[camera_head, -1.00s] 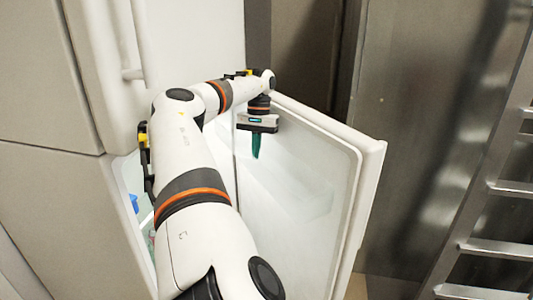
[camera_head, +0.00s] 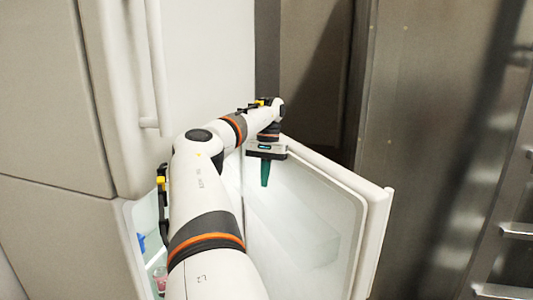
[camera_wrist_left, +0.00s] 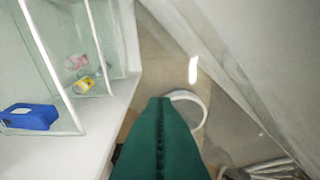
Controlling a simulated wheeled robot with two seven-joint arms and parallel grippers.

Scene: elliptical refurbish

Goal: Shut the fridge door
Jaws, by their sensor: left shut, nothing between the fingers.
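The white fridge door (camera_head: 372,235) stands wide open at the right of my left arm in the head view, its pale inner face toward me. My left gripper (camera_head: 265,173) points down by the door's inner face, near the hinge-side end of its top edge. Its green fingers are shut and empty; they also fill the lower middle of the left wrist view (camera_wrist_left: 159,108). I cannot tell whether they touch the door. The open fridge compartment (camera_head: 140,217) is partly hidden behind my left arm. My right gripper is out of view.
A blue item (camera_wrist_left: 30,116) and a yellow can (camera_wrist_left: 82,86) sit inside the fridge. The closed upper door (camera_head: 205,75) has a vertical handle (camera_head: 156,65). A metal ladder (camera_head: 512,230) stands at the right, before a steel wall (camera_head: 430,130).

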